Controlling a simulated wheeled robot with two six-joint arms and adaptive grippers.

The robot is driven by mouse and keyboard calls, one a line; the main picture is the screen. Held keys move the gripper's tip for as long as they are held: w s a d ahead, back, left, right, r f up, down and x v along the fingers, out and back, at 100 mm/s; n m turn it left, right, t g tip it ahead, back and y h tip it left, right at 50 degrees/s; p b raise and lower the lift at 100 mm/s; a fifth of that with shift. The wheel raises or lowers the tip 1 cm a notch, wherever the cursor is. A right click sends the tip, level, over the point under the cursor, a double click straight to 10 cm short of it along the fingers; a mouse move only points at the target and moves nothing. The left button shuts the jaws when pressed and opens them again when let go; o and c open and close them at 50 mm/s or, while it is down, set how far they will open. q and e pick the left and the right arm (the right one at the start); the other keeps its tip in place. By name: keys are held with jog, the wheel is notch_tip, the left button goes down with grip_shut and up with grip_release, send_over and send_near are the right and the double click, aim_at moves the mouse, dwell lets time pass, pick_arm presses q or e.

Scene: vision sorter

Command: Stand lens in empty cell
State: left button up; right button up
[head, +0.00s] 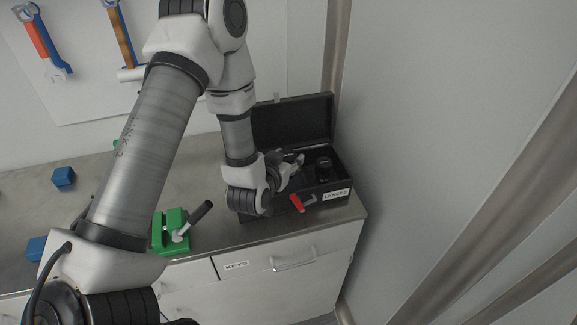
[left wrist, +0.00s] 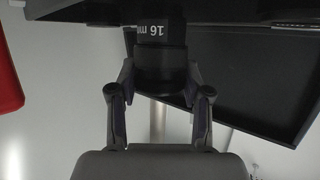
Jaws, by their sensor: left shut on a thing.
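My left gripper (head: 299,164) reaches in from the left over the front of the open black lens case (head: 336,188). In the left wrist view my left gripper (left wrist: 160,90) is shut on a black lens (left wrist: 160,45) marked "16 mm". The lens is upside down in that picture, and its far end meets the dark case edge. I cannot tell whether it rests in a cell. In the head view a dark round lens (head: 323,168) stands upright in the right part of the case; I cannot tell if it is the held one. My gripper hides the left cells. My right gripper is out of view.
The raised case lid (head: 292,120) stands behind. A red and grey item (head: 297,203) is at the case front. A green vise (head: 170,230) and blue blocks (head: 63,177) are further left. A wall and post stand close on the right.

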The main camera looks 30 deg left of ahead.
pick_arm(q)
jog(key=f, duration=0.1)
jog(key=w+f, duration=0.1)
jog(key=f, duration=0.2)
jog(key=shift+w+a+f, duration=0.15)
jog(key=shift+w+a, duration=0.05)
jog(key=shift+w, duration=0.1)
jog(key=shift+s, duration=0.2)
jog(key=shift+s+d, duration=0.1)
jog(key=shift+s, duration=0.2)
jog(key=shift+w+f+b, duration=0.35)
jog(key=shift+f+b, duration=0.05)
jog(key=shift+f, duration=0.1)
jog(key=o, duration=1.3)
jog(key=shift+s+r, duration=0.1)
jog(key=shift+s, duration=0.15)
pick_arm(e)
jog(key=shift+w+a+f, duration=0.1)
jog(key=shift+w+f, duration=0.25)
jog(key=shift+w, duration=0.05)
